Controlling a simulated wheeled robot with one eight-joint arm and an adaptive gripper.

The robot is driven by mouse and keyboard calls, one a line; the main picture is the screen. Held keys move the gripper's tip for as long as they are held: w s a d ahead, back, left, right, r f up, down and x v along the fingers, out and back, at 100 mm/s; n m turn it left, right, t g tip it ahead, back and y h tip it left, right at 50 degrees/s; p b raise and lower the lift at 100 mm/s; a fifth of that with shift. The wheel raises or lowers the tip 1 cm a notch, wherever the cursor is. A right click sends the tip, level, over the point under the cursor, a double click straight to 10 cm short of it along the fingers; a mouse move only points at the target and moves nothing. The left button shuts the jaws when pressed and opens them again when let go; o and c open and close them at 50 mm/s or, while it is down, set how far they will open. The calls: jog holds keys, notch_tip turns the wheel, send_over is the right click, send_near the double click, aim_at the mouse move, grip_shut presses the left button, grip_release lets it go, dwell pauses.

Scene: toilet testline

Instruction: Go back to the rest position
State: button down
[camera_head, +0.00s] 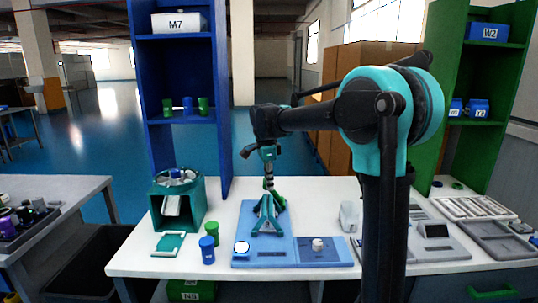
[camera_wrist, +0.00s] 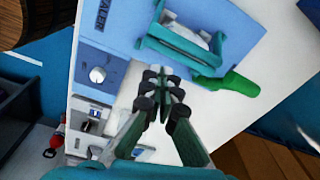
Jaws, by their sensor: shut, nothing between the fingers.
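My gripper (camera_head: 268,183) hangs from my arm above the blue test base (camera_head: 285,252) on the white table, pointing down. In the wrist view its fingers (camera_wrist: 161,85) are together with nothing between them. A teal fixture (camera_head: 266,222) stands on the base below the gripper, with a green handle (camera_head: 279,198) beside it. The wrist view also shows the teal fixture (camera_wrist: 180,45) and the green handle (camera_wrist: 230,84), just past the fingertips. The gripper looks apart from both, though the gap is hard to judge.
A teal box (camera_head: 178,200) and blue and green cups (camera_head: 207,249) stand at the table's left. Grey trays (camera_head: 497,240) lie at the right. A blue shelf (camera_head: 180,85) and a green shelf (camera_head: 488,85) rise behind. Open air surrounds the gripper above the table.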

jog(key=s+d+f+n, duration=0.3)
jog(key=s+d+f, duration=0.1)
jog(key=s+d, duration=0.1)
jog(key=s+d+f+n+t, duration=0.1)
jog(key=s+d+f+n, duration=0.2)
jog(key=s+d+f, duration=0.1)
jog(key=s+d+f+n+t+y, duration=0.1)
jog(key=s+d+f+n, duration=0.2)
jog(key=s+d+f, duration=0.2)
jog(key=shift+s+d+n, duration=0.2)
jog(key=shift+s+d, duration=0.1)
jog(key=shift+s, duration=0.35)
jog(key=shift+s+d+n, duration=0.2)
jog(key=shift+s+d, duration=0.05)
jog(key=shift+s, duration=0.35)
jog(key=s+d+f+n+t, duration=0.1)
jog(key=s+d+f+n, duration=0.2)
jog(key=s, duration=0.7)
notch_tip(320, 180, down, 4)
jog(key=shift+d+n+t, duration=0.3)
jog(key=shift+d+n, duration=0.1)
jog(key=shift+n, duration=0.7)
